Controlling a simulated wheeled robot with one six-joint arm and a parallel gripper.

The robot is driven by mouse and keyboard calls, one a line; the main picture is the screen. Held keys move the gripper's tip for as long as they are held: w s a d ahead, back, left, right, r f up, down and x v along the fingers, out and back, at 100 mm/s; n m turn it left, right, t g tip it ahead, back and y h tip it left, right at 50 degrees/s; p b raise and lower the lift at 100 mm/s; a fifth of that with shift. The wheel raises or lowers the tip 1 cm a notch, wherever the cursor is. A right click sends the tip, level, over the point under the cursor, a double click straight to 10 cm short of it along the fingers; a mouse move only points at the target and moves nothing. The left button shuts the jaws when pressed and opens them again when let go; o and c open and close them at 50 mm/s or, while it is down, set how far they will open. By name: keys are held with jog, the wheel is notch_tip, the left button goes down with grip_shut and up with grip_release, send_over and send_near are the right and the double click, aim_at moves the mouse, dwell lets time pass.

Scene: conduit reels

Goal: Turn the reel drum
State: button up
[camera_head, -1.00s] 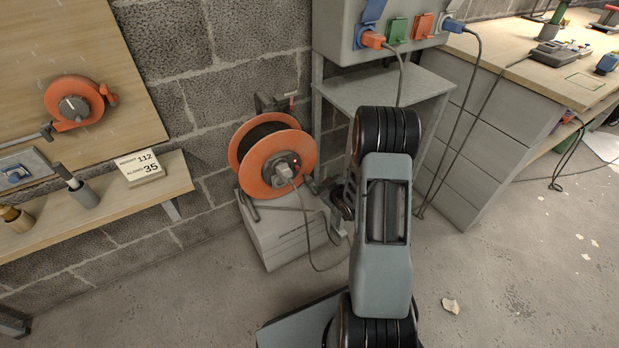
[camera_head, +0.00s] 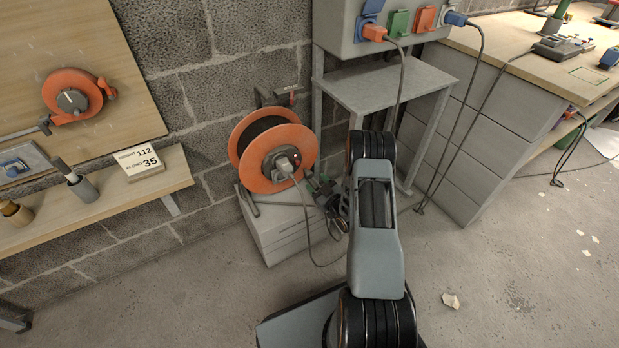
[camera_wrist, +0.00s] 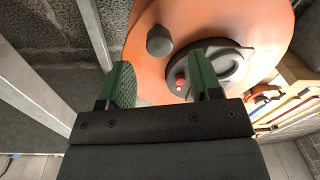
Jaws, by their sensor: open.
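The orange reel drum (camera_head: 253,172) stands upright on its frame against the block wall in the head view. Its dark grey hub holds a grey plug (camera_head: 284,165) with a hanging cable. In the wrist view the drum's orange face (camera_wrist: 225,22) fills the upper middle, with a dark round knob (camera_wrist: 159,41) and the hub with a red button (camera_wrist: 180,83). My gripper (camera_head: 320,184) is at the drum's lower right in the head view. In the wrist view my gripper (camera_wrist: 164,76) is open, its green fingers apart, with the knob ahead between them. Contact cannot be told.
A light grey box (camera_head: 285,235) is under the reel. A metal stand (camera_head: 375,82) and socket box (camera_head: 347,35) with hanging cables are close on the right. A wooden shelf (camera_head: 110,205) is at left.

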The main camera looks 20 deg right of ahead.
aim_at(311, 177)
jog(key=shift+w+a+b, duration=0.25)
jog(key=shift+w+b, duration=0.05)
jog(key=shift+w, duration=1.05)
jog(key=shift+w+a+b, duration=0.2)
jog(key=shift+w+b, duration=0.1)
jog(key=shift+w, duration=1.05)
grip_shut()
